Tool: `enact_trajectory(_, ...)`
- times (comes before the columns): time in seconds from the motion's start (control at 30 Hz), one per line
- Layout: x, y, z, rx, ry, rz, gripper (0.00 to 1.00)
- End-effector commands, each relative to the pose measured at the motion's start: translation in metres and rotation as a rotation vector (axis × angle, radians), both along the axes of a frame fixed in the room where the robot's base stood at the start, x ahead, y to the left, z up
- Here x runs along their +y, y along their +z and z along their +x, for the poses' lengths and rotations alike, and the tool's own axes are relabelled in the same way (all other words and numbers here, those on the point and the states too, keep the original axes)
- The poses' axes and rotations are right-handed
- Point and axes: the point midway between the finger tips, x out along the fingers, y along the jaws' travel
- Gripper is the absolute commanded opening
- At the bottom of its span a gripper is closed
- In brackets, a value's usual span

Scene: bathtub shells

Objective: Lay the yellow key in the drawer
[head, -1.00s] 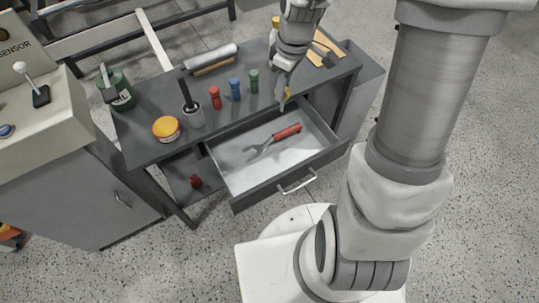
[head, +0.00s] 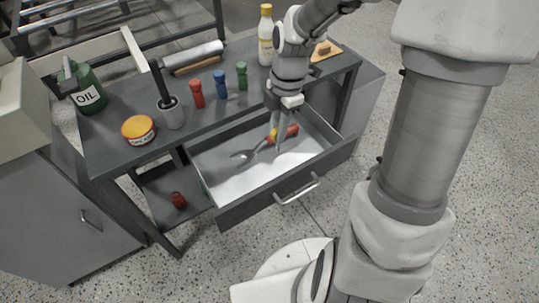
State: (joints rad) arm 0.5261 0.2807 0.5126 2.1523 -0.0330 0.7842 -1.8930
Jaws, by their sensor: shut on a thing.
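The drawer (head: 240,207) of the grey workbench is pulled open, with a pale bottom. My gripper (head: 275,138) points down over or into the drawer; I cannot tell how far its fingertips are above the bottom. It is shut on the yellow key (head: 273,134), of which only a small yellow patch shows between the fingers.
On the bench top (head: 115,160) stand an orange-yellow tin (head: 138,130), a cup with a dark-handled tool (head: 171,115), red, blue and green small bottles (head: 220,86), an oil can (head: 88,95) and a white bottle (head: 266,40). The drawer's front right is clear.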

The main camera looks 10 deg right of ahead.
Motion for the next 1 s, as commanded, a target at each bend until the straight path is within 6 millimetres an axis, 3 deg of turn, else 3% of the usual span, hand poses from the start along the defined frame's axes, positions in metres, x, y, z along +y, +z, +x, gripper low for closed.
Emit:
enact_trajectory(0.1, 0.001, -0.026, -0.001, 0.003, -0.002, 0.002, 0.0)
enact_trajectory(0.33, 0.0, -0.05, 0.0, 0.001, -0.002, 0.001, 0.0)
enact_trajectory(0.53, 0.001, -0.084, -0.001, 0.004, -0.003, 0.001, 0.0)
enact_trajectory(0.97, 0.0, -0.089, 0.0, 0.001, -0.004, 0.001, 0.0)
enact_trajectory(1.0, 0.0, -0.088, 0.0, 0.0, -0.004, 0.0, 0.26)
